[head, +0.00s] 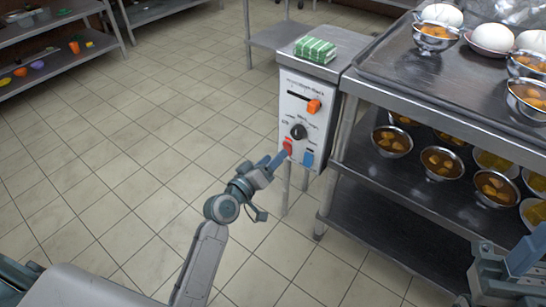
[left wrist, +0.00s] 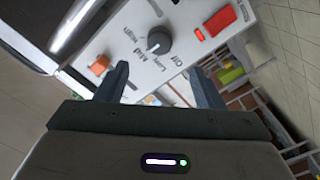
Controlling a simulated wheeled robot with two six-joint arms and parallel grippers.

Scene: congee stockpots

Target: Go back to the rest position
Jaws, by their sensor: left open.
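My left gripper (head: 277,160) is open and empty, just in front of the lower part of a white control panel (head: 290,108). In the left wrist view, its two fingers (left wrist: 160,80) stand apart with nothing between them, pointing toward the panel. The panel has an orange lever (head: 314,106), a black knob (head: 298,132), a red switch (head: 288,147) and a blue switch (head: 308,158). The left wrist view shows the knob (left wrist: 158,41), and the red switch (left wrist: 220,19) with a small lit red lamp beside it. My right gripper (head: 508,264) shows only partly at the lower right.
A green patterned bundle (head: 315,49) lies on top of the control box. A shelf (head: 55,58) stands at the upper left. The tiled floor (head: 130,130) between is clear.

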